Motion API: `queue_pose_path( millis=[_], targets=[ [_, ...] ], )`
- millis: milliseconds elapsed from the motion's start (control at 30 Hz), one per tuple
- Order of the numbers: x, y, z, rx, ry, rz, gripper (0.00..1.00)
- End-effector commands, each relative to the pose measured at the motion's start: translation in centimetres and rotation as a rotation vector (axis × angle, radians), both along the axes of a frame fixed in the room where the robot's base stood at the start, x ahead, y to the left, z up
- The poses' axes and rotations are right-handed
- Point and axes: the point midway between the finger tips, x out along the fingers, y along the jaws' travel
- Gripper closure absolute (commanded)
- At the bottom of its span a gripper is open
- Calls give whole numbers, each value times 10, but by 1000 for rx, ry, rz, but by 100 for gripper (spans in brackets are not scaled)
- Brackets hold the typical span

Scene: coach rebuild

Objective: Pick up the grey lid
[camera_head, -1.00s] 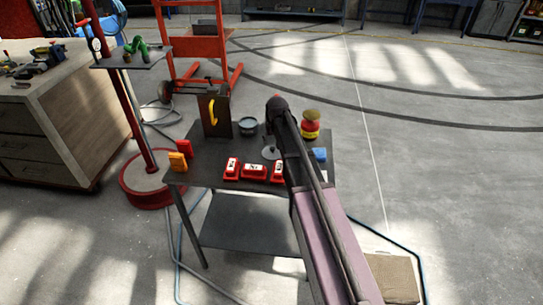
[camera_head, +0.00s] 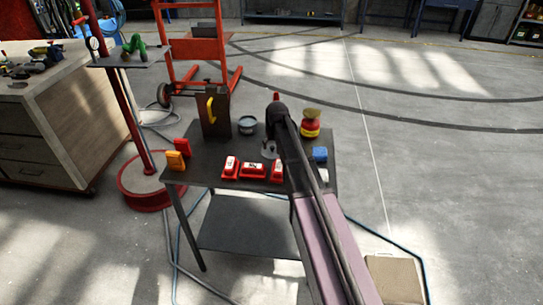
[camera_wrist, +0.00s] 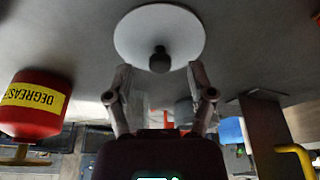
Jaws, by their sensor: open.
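The grey lid (camera_wrist: 160,25) shows in the wrist view as a pale round disc with a dark knob (camera_wrist: 159,60) at its middle. In the head view the lid (camera_head: 268,151) lies on the dark table (camera_head: 225,155), partly hidden by my arm. My gripper (camera_wrist: 160,76) is open and empty in the wrist view, its two fingers apart on either side below the knob. The fingers do not visibly touch the lid. In the head view my arm hides the gripper.
A red can with a yellow label (camera_wrist: 35,100) stands near the gripper. The floor to the right is mostly clear.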

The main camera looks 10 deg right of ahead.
Motion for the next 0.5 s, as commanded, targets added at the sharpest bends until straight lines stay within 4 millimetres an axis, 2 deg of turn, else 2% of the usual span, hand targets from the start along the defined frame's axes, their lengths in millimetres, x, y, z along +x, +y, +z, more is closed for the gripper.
queue_pose_path(
  millis=[33, 200, 500],
  targets=[
    [2, 0, -8, 0, 0, 0, 30],
    [4, 1, -16, 0, 0, 0, 30],
    [5, 1, -17, 0, 0, 1, 30]
  ],
)
